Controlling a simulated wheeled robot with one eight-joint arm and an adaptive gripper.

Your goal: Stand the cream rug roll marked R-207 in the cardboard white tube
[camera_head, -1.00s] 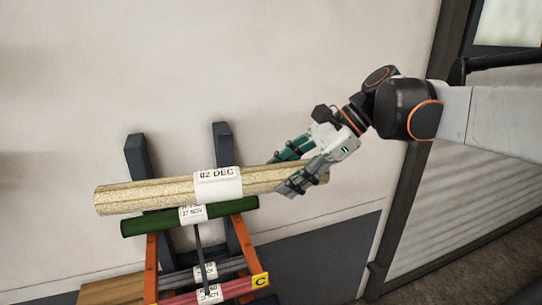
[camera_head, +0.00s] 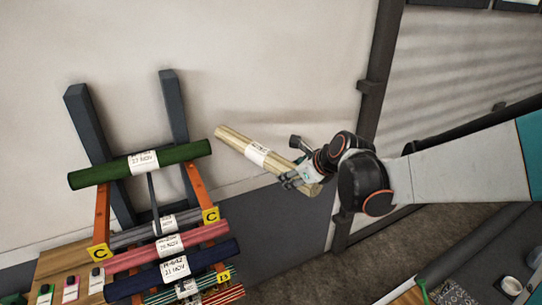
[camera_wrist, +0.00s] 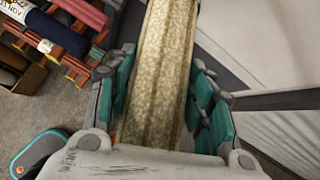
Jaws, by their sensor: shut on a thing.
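The cream rug roll (camera_head: 234,140) has a white paper label around its middle, too small to read in the head view. My gripper (camera_head: 300,183) is shut on the roll near its lower right end. The roll is held tilted in the air, right of the rack and in front of the wall. In the wrist view the cream roll (camera_wrist: 158,70) runs between the green-padded fingers of my gripper (camera_wrist: 165,100). I cannot make out the white cardboard tube in either view.
An orange and dark grey rack (camera_head: 196,188) at left holds a green roll (camera_head: 190,152) on top and grey, pink and navy rolls below. A wooden surface (camera_head: 60,262) with small coloured tags is at lower left. A cup (camera_head: 511,286) shows at lower right.

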